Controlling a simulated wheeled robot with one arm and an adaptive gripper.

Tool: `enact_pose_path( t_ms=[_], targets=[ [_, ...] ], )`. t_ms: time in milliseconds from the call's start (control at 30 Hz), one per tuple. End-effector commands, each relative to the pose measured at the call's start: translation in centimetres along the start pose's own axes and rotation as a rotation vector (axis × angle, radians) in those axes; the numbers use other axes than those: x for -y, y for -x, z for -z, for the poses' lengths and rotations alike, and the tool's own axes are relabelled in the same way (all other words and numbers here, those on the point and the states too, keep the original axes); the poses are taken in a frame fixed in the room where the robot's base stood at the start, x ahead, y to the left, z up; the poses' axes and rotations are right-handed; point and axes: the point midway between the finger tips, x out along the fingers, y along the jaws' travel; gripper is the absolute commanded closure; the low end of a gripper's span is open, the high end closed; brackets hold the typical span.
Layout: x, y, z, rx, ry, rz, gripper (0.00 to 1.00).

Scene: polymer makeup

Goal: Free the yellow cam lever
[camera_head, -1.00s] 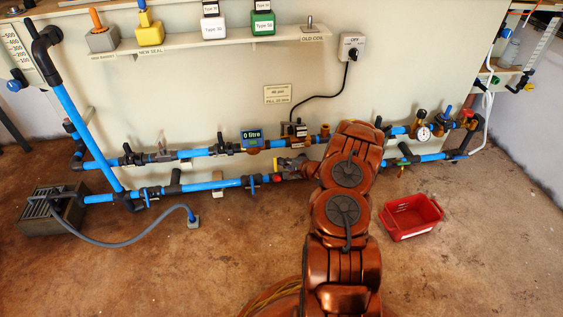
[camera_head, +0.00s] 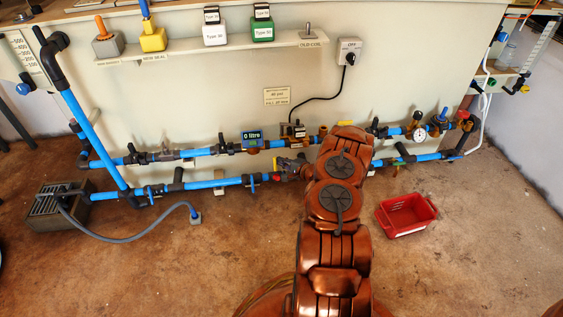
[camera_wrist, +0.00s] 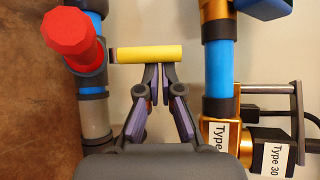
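The yellow cam lever (camera_wrist: 146,54) lies across the top of the wrist view as a bar, its left end close to a red knob. My gripper (camera_wrist: 160,68) is just below it in that view, with its two fingertips almost together and only a narrow gap between them. The tips reach the lever's lower edge. The lever runs across both tips, not between them; I cannot tell whether they touch it. In the head view my arm reaches to the lower pipe, and I cannot make out the lever there.
The red knob (camera_wrist: 70,38) stands left of the lever. A blue pipe (camera_wrist: 219,75) and a Type 30 block (camera_wrist: 276,158) are on the right. In the head view a red crate (camera_head: 405,216) is on the floor right of my arm. The floor ahead is mostly clear.

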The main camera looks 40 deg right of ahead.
Motion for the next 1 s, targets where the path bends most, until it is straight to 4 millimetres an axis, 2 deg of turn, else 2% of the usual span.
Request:
enact_pose_path(
  t_ms=[33,67,567,867,1000],
  targets=[
    [-0.4,-0.4,-1.0,0.025,0.000,-0.008,1.00],
    [-0.5,-0.4,-0.9,0.025,0.000,-0.008,1.00],
    [-0.5,-1.5,2.9,0.013,0.002,-0.005,1.00],
    [0.1,1.7,2.9,0.012,0.003,-0.002,1.00],
    [0.2,3.8,3.0,0.012,0.003,-0.001,1.00]
  ],
)
